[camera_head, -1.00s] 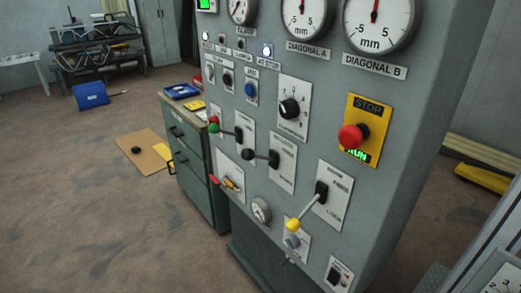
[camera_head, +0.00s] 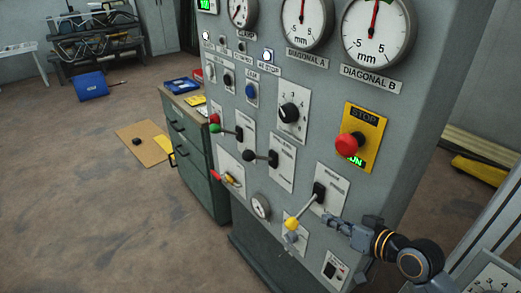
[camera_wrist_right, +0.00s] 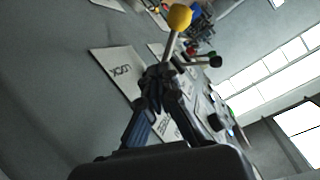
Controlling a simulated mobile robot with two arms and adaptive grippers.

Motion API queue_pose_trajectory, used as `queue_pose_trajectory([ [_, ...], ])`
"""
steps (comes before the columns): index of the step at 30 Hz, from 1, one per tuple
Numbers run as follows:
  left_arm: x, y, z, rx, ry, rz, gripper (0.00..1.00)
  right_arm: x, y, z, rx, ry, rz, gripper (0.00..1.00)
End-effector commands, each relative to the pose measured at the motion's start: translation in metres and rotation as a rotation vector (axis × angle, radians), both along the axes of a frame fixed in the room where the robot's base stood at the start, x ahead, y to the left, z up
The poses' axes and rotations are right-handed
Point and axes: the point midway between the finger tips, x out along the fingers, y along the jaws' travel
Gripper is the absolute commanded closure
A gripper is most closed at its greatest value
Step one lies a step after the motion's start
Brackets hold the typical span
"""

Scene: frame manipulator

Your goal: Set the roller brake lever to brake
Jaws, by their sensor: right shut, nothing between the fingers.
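Several levers stand on the grey panel; their plate lettering is too small in the head view to tell which is the roller brake. A yellow-knobbed lever (camera_head: 292,223) points down-left from its black pivot; its knob (camera_wrist_right: 179,17) is above my fingertips in the wrist view, and a plate there reads "LOCK". A black-knobbed lever (camera_head: 262,158) and a green-knobbed lever (camera_head: 226,131) sit higher left. My right gripper (camera_head: 334,224) is shut and empty, just right of the yellow-knobbed lever; its fingertips (camera_wrist_right: 157,82) overlap the shaft's lower end. Contact is unclear. My left gripper is not in view.
A red stop button (camera_head: 351,146) on a yellow plate is above my right gripper. A green drawer cabinet (camera_head: 196,155) stands left; the floor beyond is mostly clear.

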Motion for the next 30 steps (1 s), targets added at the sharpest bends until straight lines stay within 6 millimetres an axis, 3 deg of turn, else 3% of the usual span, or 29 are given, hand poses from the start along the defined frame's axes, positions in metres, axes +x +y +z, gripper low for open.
queue_pose_trajectory([
  [1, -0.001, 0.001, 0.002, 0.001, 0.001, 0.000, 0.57, 0.006, 0.002, 0.039, 0.037, -0.059, 0.026, 1.00],
  [3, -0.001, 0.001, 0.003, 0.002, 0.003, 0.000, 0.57, 0.008, 0.007, 0.078, 0.092, -0.115, 0.058, 1.00],
  [6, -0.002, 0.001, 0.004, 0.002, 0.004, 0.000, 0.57, 0.006, 0.012, 0.117, 0.145, -0.166, 0.094, 1.00],
  [9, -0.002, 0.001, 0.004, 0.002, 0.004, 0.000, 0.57, 0.004, 0.015, 0.136, 0.174, -0.190, 0.113, 1.00],
  [22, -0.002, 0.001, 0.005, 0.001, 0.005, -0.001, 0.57, 0.006, 0.017, 0.142, 0.187, -0.197, 0.118, 1.00],
  [30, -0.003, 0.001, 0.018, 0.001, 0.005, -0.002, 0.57, 0.035, 0.042, 0.140, 0.192, -0.197, 0.118, 1.00],
])
